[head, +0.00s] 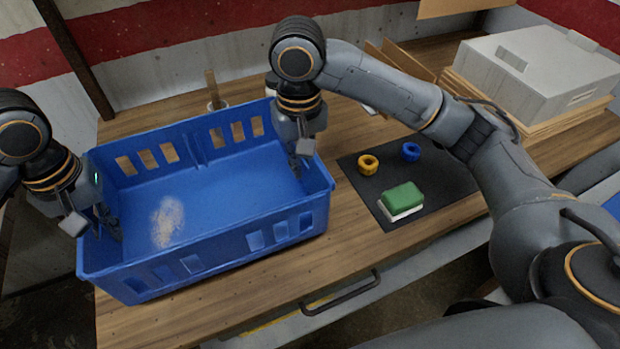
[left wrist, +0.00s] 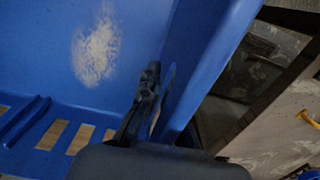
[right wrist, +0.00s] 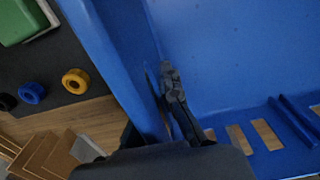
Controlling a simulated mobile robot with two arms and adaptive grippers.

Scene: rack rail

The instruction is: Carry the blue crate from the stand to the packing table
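The blue crate (head: 215,258) is upright at the left of the wooden packing table (head: 340,245), its left end reaching past the table's left edge. I cannot tell whether its base touches the tabletop. It is empty, with a pale worn patch on its floor. My left gripper (head: 108,222) is shut on the crate's left end wall, one finger inside; the wall also shows in the left wrist view (left wrist: 210,50). My right gripper (head: 300,165) is shut on the right end wall, seen in the right wrist view (right wrist: 115,70). The outer fingers are mostly hidden. The stand is not identifiable.
A dark mat (head: 440,190) right of the crate bears a yellow ring (head: 368,164), a blue ring (head: 411,152) and a green-and-white block (head: 402,200). A pale grey box (head: 540,75) sits on cardboard at the back right.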

